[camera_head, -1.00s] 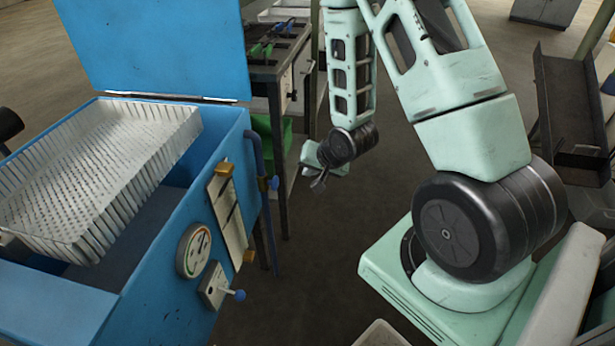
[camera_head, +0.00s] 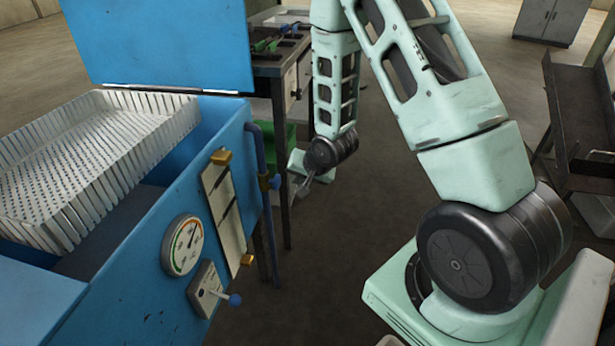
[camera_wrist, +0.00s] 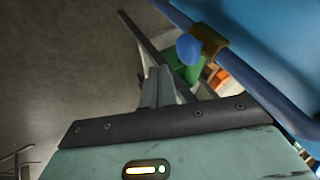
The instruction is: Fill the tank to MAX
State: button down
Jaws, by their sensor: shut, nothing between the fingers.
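The blue tank (camera_head: 140,270) stands at the left with its lid (camera_head: 160,45) raised. Its sight gauge (camera_head: 224,212) sits between two brass fittings; its marks and level are too small to read. A blue pipe (camera_head: 265,150) runs down the tank's corner and carries a brass valve with a blue knob (camera_head: 274,182), also seen close in the wrist view (camera_wrist: 189,48). My gripper (camera_head: 303,191) is shut and empty, a little right of the valve and apart from it. Its fingers (camera_wrist: 157,84) show below and left of the knob in the wrist view.
A white perforated basket (camera_head: 95,160) sits in the tank top. A dial (camera_head: 184,245) and a blue-knobbed lever switch (camera_head: 212,291) are on the tank's front. A workbench (camera_head: 283,70) with a green bin (camera_head: 290,143) stands behind my gripper.

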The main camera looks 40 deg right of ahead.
aim_at(277, 178)
jog(key=shift+w+a+r, duration=0.2)
jog(key=shift+w+a, duration=0.9)
jog(key=shift+w, duration=0.2)
jog(key=shift+w+a, duration=0.55)
jog(key=shift+w, duration=0.2)
jog(key=shift+w+a+r, duration=0.15)
jog(key=shift+w+a, duration=0.05)
jog(key=shift+a, duration=0.05)
dwell(5.7)
